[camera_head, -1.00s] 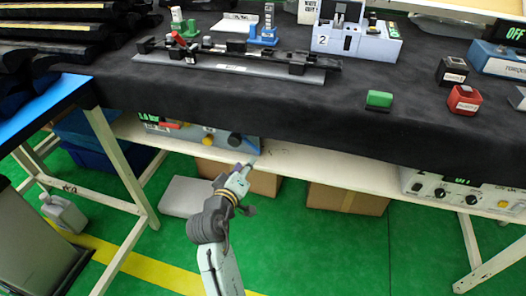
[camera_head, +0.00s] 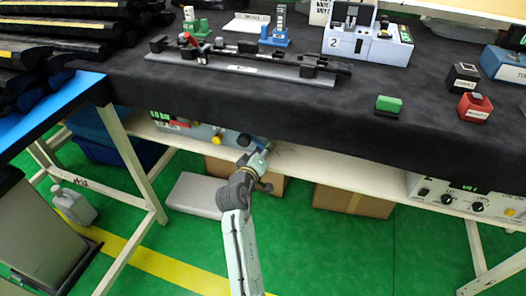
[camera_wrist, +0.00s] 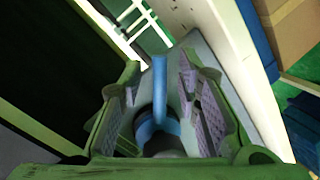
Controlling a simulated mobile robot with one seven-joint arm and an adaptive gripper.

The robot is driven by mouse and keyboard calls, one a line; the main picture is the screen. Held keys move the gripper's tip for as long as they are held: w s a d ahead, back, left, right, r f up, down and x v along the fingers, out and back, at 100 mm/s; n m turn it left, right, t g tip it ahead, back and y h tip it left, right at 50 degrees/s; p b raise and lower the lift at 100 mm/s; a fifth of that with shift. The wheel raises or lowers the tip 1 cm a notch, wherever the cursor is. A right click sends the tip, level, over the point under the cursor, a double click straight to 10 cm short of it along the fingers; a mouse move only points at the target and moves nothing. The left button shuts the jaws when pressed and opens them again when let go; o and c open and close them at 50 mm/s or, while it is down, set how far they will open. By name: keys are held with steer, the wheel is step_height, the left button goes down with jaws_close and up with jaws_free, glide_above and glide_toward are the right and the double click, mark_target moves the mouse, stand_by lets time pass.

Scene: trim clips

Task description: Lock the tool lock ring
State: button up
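My gripper (camera_head: 260,157) is below the front edge of the black-covered bench, close to the lower shelf. In the wrist view its two green fingers with ridged pads stand apart (camera_wrist: 160,68). A blue part (camera_wrist: 160,88) shows between them, a straight bar above a curved band around a dark round body. I see no clear contact between the pads and the bar. I cannot tell whether this is the lock ring or part of my own tool end. No lock ring can be made out for certain in the head view.
A long black rail fixture (camera_head: 245,66) lies on the bench (camera_head: 300,110). A green block (camera_head: 389,103) and a red block (camera_head: 474,107) stand to its right. The white shelf (camera_head: 345,175) carries instrument boxes (camera_head: 465,196). Cardboard boxes (camera_head: 352,201) stand below.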

jaws_close()
stand_by(0.7)
